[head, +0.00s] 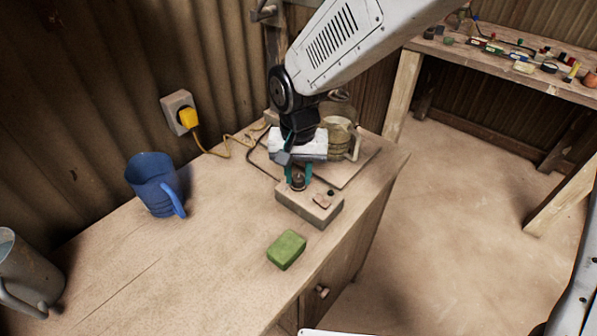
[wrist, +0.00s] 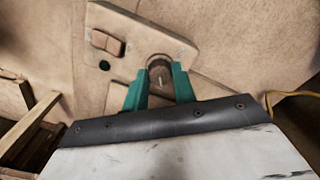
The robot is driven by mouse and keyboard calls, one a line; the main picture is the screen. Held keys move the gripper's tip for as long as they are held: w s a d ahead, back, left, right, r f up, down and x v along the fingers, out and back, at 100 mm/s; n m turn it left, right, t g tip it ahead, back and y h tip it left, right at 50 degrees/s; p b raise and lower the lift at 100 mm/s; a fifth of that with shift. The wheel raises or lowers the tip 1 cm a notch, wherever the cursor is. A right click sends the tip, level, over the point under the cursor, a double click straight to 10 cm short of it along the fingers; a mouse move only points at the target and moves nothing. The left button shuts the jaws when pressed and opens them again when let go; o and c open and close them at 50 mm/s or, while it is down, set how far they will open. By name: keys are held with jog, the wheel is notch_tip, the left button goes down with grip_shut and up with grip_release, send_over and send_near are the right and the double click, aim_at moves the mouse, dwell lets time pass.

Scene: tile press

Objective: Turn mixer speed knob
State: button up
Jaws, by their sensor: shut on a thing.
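The mixer speed knob (head: 298,181) is a small dark round knob on top of a tan control box (head: 323,214) on the wooden table. My gripper (head: 298,176) points down over the box, and its green fingers are shut on the knob. In the wrist view, the knob (wrist: 159,72) sits between the two green fingertips (wrist: 160,88). A brown rocker switch (wrist: 108,42) and a small dark round spot (wrist: 104,66) are beside it on the box. The finger and wrist parts partly hide the knob.
A green sponge (head: 286,249) lies in front of the box. A blue jug (head: 154,184) stands left, and a grey metal jug (head: 25,270) at the far left edge. A beige mug-like vessel (head: 340,138) stands behind my gripper. A yellow plug (head: 187,118) is in the wall socket.

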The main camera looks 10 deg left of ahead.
aim_at(299, 178)
dwell(0.3)
jog(key=o, duration=1)
notch_tip(299, 178, up, 8)
jog(key=shift+f, duration=0.1)
jog(key=shift+m+t, duration=0.3)
jog(key=shift+t, duration=0.4)
jog(key=s+d+r, duration=0.2)
jog(key=s+d, duration=0.4)
jog(key=d, duration=0.4)
jog(key=s+d+r, duration=0.3)
jog(key=s+d, duration=0.4)
jog(key=d, duration=0.4)
jog(key=s+d+r, duration=0.3)
jog(key=s+d, duration=0.4)
jog(key=d, duration=0.4)
jog(key=shift+d+r, duration=0.15)
jog(key=shift+r, duration=0.1)
